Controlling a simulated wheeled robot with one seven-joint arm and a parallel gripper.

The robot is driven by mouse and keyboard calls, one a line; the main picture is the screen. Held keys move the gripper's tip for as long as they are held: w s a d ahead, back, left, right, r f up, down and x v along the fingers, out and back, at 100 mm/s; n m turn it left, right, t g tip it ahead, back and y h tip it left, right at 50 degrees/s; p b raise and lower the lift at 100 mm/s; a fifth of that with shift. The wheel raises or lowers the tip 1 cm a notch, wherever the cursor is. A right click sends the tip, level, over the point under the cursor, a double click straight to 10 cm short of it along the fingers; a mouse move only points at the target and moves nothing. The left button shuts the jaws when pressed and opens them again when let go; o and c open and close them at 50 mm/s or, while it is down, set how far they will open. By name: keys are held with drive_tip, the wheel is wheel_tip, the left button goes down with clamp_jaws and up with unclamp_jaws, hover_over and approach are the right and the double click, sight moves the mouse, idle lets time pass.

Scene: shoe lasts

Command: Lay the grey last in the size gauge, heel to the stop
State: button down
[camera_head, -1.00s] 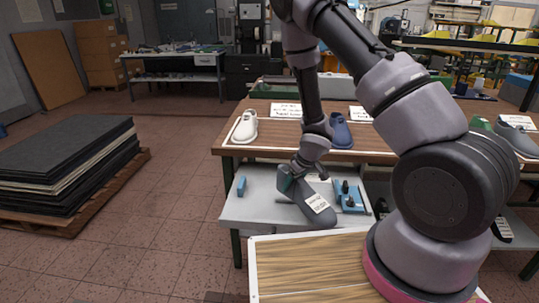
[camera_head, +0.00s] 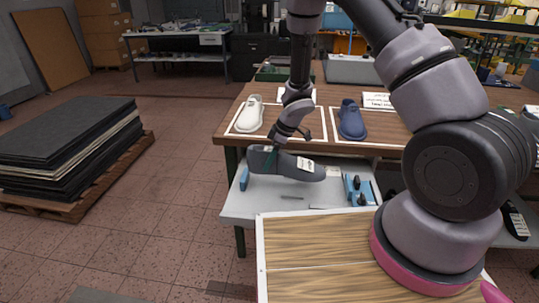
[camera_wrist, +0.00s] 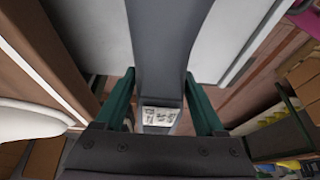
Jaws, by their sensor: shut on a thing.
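The grey last (camera_head: 302,168) is in my gripper (camera_head: 272,155), which is shut on it near its left end. The last lies about level, lengthwise left to right, over the back of the light grey lower shelf (camera_head: 268,208), and appears raised above it. It carries a white label. In the wrist view the last (camera_wrist: 160,45) runs between the green fingers of my gripper (camera_wrist: 160,80). A small blue block (camera_head: 244,178) stands at the shelf's left, and a blue fixture with black knobs (camera_head: 360,192) at its right. I cannot tell which of these belongs to the size gauge.
A white last (camera_head: 250,114) and a blue last (camera_head: 351,120) stand in outlined places on the wooden tabletop (camera_head: 225,128) behind. A wood-grained board (camera_head: 310,255) lies in front of the shelf. A stack of dark sheets (camera_head: 60,150) is at the left.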

sight(282, 153)
drive_tip(key=shift+d+f, duration=0.1)
drive_tip(key=shift+f, duration=3.35)
drive_tip(key=shift+f, duration=0.2)
unclamp_jaws()
drive_tip(key=v, duration=1)
drive_tip(key=shift+s+d+r, duration=0.1)
drive_tip(key=shift+d+r, duration=0.05)
drive_tip(key=shift+r, duration=0.25)
